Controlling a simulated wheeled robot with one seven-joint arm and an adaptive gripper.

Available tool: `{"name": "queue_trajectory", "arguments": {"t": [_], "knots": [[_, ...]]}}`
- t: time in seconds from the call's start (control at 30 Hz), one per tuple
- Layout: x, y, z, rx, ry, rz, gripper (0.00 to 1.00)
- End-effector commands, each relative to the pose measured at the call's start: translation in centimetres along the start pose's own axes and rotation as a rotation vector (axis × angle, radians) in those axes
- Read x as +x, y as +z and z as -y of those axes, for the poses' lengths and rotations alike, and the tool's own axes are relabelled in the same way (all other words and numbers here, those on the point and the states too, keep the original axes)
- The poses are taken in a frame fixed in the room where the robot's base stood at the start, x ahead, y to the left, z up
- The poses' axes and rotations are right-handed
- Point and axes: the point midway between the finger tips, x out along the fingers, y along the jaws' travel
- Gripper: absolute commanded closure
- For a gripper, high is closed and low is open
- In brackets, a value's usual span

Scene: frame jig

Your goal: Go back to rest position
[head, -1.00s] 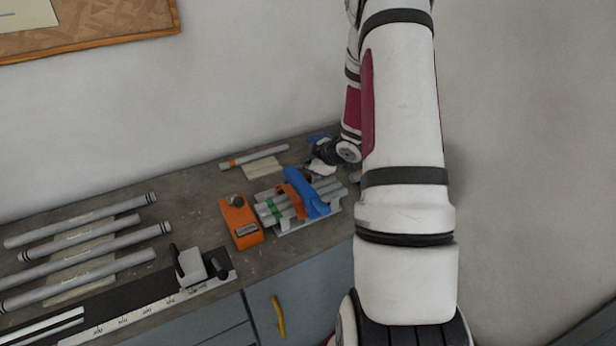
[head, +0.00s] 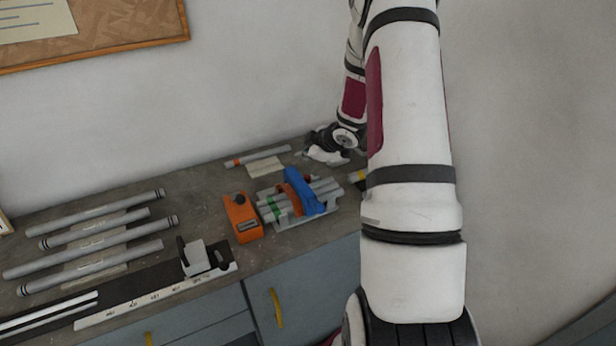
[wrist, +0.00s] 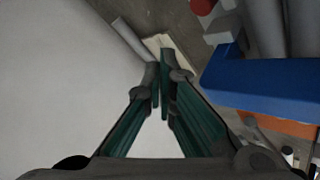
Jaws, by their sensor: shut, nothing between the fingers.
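My gripper (wrist: 161,85) is shut and empty in the wrist view, its green-sided fingers together at the tips. In the head view my arm reaches down on the right to the back of the bench, and the fingertips there are too small to make out. The gripper is beside a tray of grey tubes (head: 285,221) with a blue clamp (head: 303,190) across it. The blue clamp also shows close on the right in the wrist view (wrist: 262,82). A grey tube with an orange band (head: 262,156) lies behind the tray on a pale pad.
An orange block tool (head: 243,217) stands left of the tray. Several long grey tubes (head: 100,224) lie on the left of the bench (head: 200,190). A stop on a ruled rail (head: 205,258) is at the front. The wall is close behind.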

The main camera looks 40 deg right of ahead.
Motion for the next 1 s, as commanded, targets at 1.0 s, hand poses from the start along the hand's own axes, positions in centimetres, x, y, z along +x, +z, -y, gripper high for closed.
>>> {"name": "queue_trajectory", "arguments": {"t": [1.0], "knots": [[-6.0,-7.3,-3.3,0.065,0.107,0.128,1.00]]}}
